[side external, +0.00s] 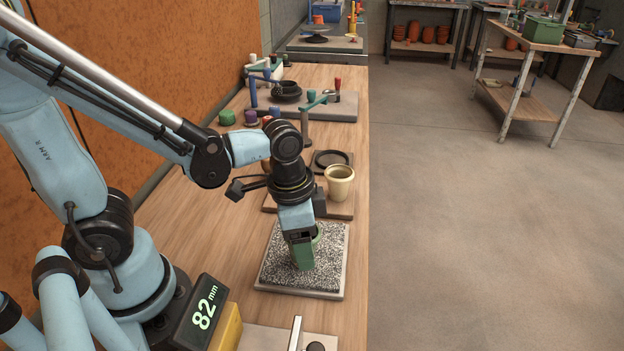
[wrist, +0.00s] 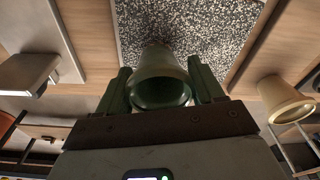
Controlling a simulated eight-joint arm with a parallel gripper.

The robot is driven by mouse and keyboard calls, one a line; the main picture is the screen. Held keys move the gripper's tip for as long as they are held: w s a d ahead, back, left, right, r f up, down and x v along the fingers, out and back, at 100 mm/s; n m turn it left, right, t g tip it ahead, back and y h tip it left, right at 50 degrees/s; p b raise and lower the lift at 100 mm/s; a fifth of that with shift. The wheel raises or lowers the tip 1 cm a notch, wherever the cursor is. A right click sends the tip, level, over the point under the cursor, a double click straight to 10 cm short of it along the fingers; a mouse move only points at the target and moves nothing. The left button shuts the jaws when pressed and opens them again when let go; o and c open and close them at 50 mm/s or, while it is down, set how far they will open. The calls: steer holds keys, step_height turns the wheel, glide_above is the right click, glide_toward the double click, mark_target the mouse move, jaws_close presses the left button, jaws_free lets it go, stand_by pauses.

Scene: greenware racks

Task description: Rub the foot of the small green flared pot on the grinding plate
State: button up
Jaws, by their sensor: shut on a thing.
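The small green flared pot (wrist: 158,62) is between the two green fingers of my gripper (wrist: 162,88) in the wrist view. Its wide mouth faces my wrist and its narrower end points to the grinding plate. In the side view my gripper (side external: 304,255) is shut on the pot, low over the plate; only a sliver of the pot (side external: 318,234) shows behind the fingers. The speckled grinding plate (side external: 275,272) lies flat on the bench and also shows in the wrist view (wrist: 215,25). I cannot tell whether the foot touches the plate.
A cream pot (side external: 340,184) stands on a board just beyond the plate, beside a dark disc (side external: 331,159). Stands and small coloured pieces are farther back. A readout showing 82 mm (side external: 204,306) stands at front left. The bench's right edge (side external: 361,220) is close to the plate.

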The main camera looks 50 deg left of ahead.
steer(key=shift+r, duration=3.05)
steer(key=shift+f, duration=0.1)
steer(key=shift+f, duration=2.85)
steer(key=shift+w+f, duration=0.1)
steer(key=shift+f, duration=0.45)
steer(key=shift+a, duration=0.1)
steer(key=shift+w+a, duration=2.05)
steer(key=shift+w, duration=0.05)
steer(key=shift+s+d, duration=2.15)
steer(key=shift+w+a+f, duration=0.1)
steer(key=shift+w+a, duration=2)
steer(key=shift+a, duration=0.05)
